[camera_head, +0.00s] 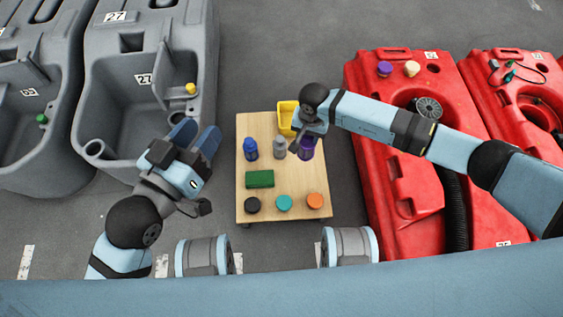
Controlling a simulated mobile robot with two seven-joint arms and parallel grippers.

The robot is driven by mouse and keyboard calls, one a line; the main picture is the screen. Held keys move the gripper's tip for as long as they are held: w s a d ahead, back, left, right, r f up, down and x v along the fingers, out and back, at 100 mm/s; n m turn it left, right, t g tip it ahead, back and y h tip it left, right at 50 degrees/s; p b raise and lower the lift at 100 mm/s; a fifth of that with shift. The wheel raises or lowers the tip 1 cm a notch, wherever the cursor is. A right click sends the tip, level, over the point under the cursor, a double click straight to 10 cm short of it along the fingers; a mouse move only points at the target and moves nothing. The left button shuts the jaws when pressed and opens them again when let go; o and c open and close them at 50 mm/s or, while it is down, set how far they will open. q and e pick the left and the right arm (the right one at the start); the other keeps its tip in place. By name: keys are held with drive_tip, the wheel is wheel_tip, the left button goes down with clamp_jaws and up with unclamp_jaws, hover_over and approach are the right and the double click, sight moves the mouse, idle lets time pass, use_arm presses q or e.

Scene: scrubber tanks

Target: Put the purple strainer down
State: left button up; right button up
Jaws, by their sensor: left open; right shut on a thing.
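The purple strainer (306,149) is at my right gripper (301,135), near the right edge of the wooden table (244,197). My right gripper is shut on it, and the wrist hides its upper part. I cannot tell whether the strainer touches the tabletop. My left gripper (198,140) is open and empty, left of the table over the edge of a grey tank.
The table holds a yellow bin (285,117), a blue bottle (250,148), a grey bottle (279,147), a green block (260,179), and black (252,204), teal (283,202) and orange (314,200) caps. Grey tanks (100,60) stand left, red tanks (380,120) right.

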sight(306, 148)
wheel_tip(306, 148, down, 8)
drive_tip(key=b, duration=0.3)
drive_tip(key=shift+s+a+r, duration=0.1)
drive_tip(key=shift+s+a, duration=0.05)
use_arm(q)
drive_tip(key=w+m+b, duration=0.1)
drive_tip(key=b, duration=0.1)
drive_tip(key=w+a+f+m+b, duration=0.1)
drive_tip(key=m, duration=0.1)
drive_tip(key=w+f+m+t+h+b, duration=0.1)
drive_tip(key=b, duration=0.1)
drive_tip(key=shift+a+f+m+b, duration=0.15)
drive_tip(key=shift+a+m+b, duration=0.15)
drive_tip(key=shift+a, duration=0.05)
use_arm(e)
wheel_tip(306, 148, down, 13)
drive_tip(key=shift+r, duration=0.2)
drive_tip(key=shift+f, duration=0.1)
drive_tip(key=o, duration=1)
use_arm(q)
drive_tip(key=shift+s+f, duration=0.1)
